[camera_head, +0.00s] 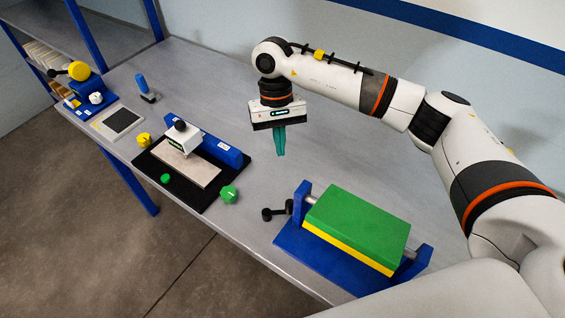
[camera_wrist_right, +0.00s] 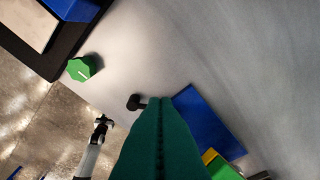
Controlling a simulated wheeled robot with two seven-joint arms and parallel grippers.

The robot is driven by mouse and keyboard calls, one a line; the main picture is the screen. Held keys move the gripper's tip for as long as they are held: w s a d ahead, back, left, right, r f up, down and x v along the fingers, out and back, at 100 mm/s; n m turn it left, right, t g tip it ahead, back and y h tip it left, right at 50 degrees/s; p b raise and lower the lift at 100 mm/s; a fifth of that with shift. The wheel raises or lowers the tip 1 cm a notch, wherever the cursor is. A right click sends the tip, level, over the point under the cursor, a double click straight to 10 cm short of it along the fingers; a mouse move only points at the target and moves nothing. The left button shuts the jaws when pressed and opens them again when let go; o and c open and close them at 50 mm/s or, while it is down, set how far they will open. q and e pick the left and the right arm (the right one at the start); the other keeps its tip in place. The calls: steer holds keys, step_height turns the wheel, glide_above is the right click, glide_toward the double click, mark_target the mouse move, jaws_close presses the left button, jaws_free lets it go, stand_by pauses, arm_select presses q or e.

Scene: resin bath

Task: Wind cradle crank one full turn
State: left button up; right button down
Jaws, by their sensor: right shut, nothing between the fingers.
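The cradle (camera_head: 292,243) is a blue stand holding a green block (camera_head: 358,222) with a yellow lower layer, on a grey shaft. Its black crank (camera_head: 277,211) sticks out at the left end, close to the table's front edge. In the right wrist view the crank (camera_wrist_right: 137,102) shows beside the fingers, and the cradle's blue base (camera_wrist_right: 205,118) is partly hidden behind them. My right gripper (camera_head: 279,153) points down above the table, behind the crank and apart from it. Its green fingers are closed together with nothing between them.
A black tray (camera_head: 205,204) with a pale plate and blue rail lies left of the cradle. A green knob (camera_head: 229,194) stands between them. A blue device with a yellow wheel (camera_head: 79,71) is at the far left. The table behind the cradle is clear. A white-and-black arm part (camera_wrist_right: 97,140) shows low in the wrist view.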

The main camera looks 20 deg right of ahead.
steer(key=p+x, duration=0.1)
steer(key=x, duration=0.3)
steer(key=p+x, duration=0.2)
steer(key=x, duration=0.2)
steer(key=shift+s+f, duration=0.15)
steer(key=shift+s, duration=0.15)
steer(key=shift+s+a+p, duration=0.1)
steer(key=shift+s+p, duration=1.05)
steer(key=shift+s+f+p, duration=0.1)
steer(key=shift+s+p, duration=0.25)
steer(key=shift+s, duration=0.45)
steer(key=shift+w+f, duration=0.1)
